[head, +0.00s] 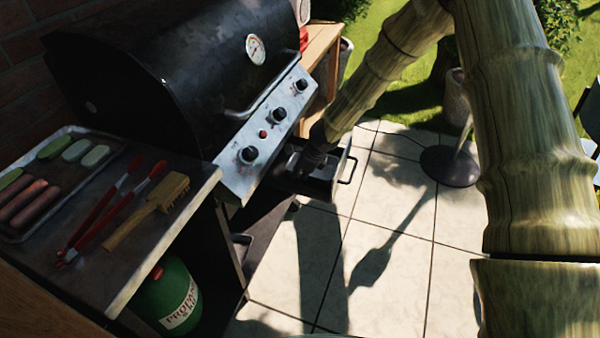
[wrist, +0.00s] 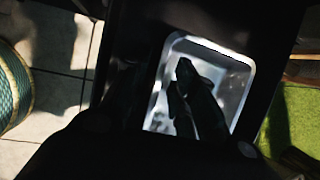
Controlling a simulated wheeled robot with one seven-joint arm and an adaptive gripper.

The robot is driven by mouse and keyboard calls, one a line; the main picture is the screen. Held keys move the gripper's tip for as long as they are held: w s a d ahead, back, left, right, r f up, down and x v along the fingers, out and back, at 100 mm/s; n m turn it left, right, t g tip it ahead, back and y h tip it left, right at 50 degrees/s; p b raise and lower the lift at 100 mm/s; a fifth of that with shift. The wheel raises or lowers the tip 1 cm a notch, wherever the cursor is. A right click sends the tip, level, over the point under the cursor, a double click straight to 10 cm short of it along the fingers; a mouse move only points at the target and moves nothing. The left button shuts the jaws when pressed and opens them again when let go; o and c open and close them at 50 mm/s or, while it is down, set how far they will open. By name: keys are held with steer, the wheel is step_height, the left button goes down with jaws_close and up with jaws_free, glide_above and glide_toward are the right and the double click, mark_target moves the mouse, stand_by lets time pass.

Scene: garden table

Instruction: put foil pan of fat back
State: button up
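The foil pan (wrist: 236,75) is a shiny silver, rectangular tray with rounded corners. It sits in a dark pulled-out drawer (head: 322,185) under the grill; only a little of the pan's light metal shows there in the head view. My gripper (head: 309,165) points down into the drawer, over or in the pan. Its dark fingers also show in the wrist view (wrist: 188,85), in front of the pan's middle. They are in deep shadow, so their opening and any contact with the pan are unclear. Fat inside the pan cannot be made out.
The black grill (head: 165,70) has its lid closed, above and left of the drawer. A side shelf (head: 130,245) holds red tongs (head: 115,205), a brush (head: 150,208) and a food tray (head: 65,190). A green propane tank (head: 168,295) stands below. Paved floor (head: 390,270) lies open to the right.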

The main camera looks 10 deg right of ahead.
steer(key=shift+d+r+p, duration=0.1)
steer(key=shift+r+p, duration=0.2)
steer(key=shift+r, duration=0.25)
steer(key=p+v, duration=0.3)
steer(key=v, duration=0.8)
steer(key=shift+s, duration=0.2)
